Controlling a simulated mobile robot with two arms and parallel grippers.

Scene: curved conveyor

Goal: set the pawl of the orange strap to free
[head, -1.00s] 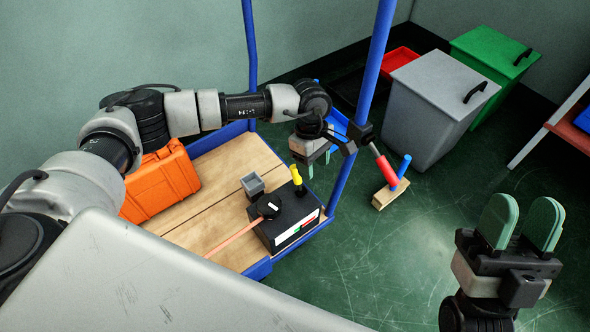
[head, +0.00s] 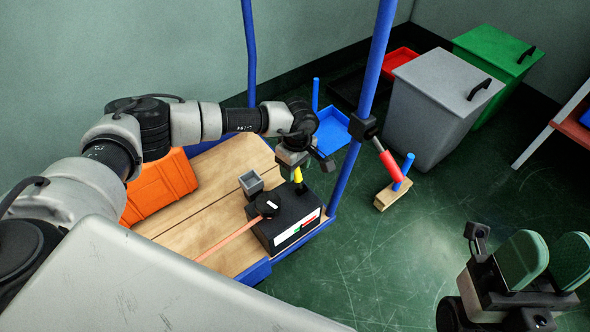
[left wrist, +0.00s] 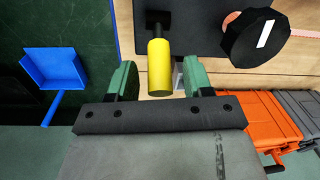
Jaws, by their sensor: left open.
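A black ratchet box (head: 283,222) sits at the front right corner of the wooden cart deck. A pale orange strap (head: 226,242) runs to its round black knob (head: 268,204), which has a white mark. The box's yellow lever (head: 298,176) stands on top, and in the left wrist view the yellow grip (left wrist: 159,67) points toward me. My left gripper (head: 294,170) is just above it; its open green fingers (left wrist: 161,80) are on either side of the yellow grip, with gaps visible. The box's front label is partly visible. My right gripper (head: 545,262) is open and empty over the floor.
An orange case (head: 160,187) and a small grey open box (head: 251,184) are on the deck. A blue dustpan (head: 332,130), wooden block (head: 393,196) and grey bin (head: 441,105) stand beyond the cart.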

